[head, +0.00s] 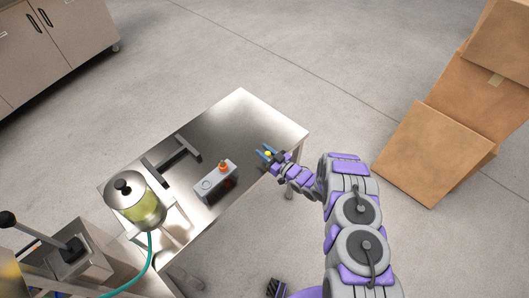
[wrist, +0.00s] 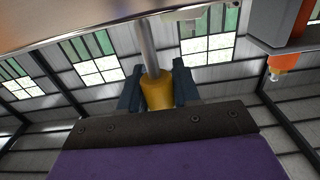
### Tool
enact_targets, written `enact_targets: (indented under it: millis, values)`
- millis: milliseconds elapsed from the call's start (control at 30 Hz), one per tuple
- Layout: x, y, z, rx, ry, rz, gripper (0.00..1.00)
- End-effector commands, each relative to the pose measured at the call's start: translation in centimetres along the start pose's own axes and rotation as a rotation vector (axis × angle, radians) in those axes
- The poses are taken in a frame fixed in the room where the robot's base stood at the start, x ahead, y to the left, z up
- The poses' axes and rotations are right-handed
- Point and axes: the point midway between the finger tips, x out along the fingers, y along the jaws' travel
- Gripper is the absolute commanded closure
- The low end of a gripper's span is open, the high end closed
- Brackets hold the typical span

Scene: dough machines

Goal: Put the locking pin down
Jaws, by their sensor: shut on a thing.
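My gripper (head: 267,151) is over the right end of the metal table (head: 245,112) in the head view. It is shut on the locking pin (wrist: 157,93), which has a yellow-orange grip and a grey metal shaft. In the wrist view the two dark fingers of my gripper (wrist: 158,86) press on the yellow grip from both sides, and the shaft points up in the picture. In the head view only a small yellow spot of the pin shows between the blue-grey fingers. I cannot tell whether the pin touches the table.
A grey box with an orange knob (head: 223,167) stands on the table left of my gripper. A dark H-shaped bracket (head: 172,158) and a container of yellow-green liquid (head: 143,208) are further left. The far right tabletop is clear. Cardboard boxes (head: 432,150) stand on the floor at right.

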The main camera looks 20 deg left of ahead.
Motion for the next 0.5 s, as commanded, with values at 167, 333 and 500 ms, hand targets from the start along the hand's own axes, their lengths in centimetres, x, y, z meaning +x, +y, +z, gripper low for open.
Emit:
enact_targets:
  millis: [167,333,500]
  values:
    - [-0.03,0.07,0.19,0.000,0.000,0.001,1.00]
    - [-0.02,0.08,0.28,-0.001,0.000,0.001,0.58]
    - [-0.01,0.06,0.28,-0.001,0.000,0.001,0.43]
